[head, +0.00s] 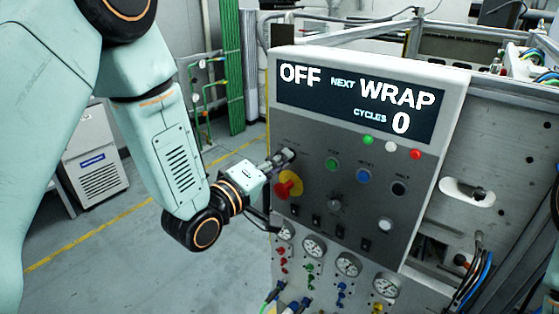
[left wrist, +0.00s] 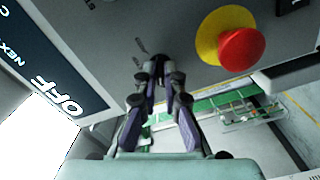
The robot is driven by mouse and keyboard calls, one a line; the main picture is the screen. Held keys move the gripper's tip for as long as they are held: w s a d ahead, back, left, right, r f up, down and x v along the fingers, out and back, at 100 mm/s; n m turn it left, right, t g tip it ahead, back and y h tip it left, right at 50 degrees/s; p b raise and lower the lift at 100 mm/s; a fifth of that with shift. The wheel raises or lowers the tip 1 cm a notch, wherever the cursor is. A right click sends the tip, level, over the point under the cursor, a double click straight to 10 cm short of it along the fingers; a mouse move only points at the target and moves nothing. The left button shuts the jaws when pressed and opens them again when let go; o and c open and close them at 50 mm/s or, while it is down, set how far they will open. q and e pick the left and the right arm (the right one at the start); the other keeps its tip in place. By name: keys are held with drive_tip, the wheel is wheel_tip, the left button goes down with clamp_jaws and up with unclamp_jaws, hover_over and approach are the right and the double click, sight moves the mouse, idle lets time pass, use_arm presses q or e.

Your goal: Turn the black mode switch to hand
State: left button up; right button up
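The control panel (head: 310,185) stands in front of me, and its display (head: 350,97) reads OFF, NEXT WRAP, CYCLES 0. My left gripper (head: 285,157) is at the panel's upper left, above the red stop button (head: 284,189). In the left wrist view, the fingertips (left wrist: 160,71) are drawn together at the panel face on a small dark knob (left wrist: 159,60), which appears to be the black mode switch. The fingers hide most of it, and in the head view it is covered. Small labels beside it are unreadable. My right gripper is not in view.
The stop button on its yellow ring (left wrist: 208,38) sits close beside the fingers. Green (head: 332,163), blue (head: 363,175) and black (head: 399,187) buttons lie to the right. Gauges (head: 314,246) and coloured fittings line the lower front. Open floor (head: 110,240) lies left.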

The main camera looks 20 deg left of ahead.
use_arm(q)
clamp_jaws()
drive_tip(key=shift+m, duration=0.4)
drive_tip(key=m+b, duration=0.1)
drive_tip(key=m, duration=0.2)
drive_tip(key=shift+m+b, duration=0.3)
drive_tip(key=shift+b, duration=0.1)
drive_tip(key=shift+r+m+b, duration=0.1)
drive_tip(key=shift+m+b, duration=0.7)
drive_tip(key=shift+m, duration=1.4)
drive_tip(key=o, duration=0.6)
unclamp_jaws()
drive_tip(key=shift+c, duration=0.2)
drive_tip(key=shift+s, duration=0.1)
drive_tip(key=v, duration=0.7)
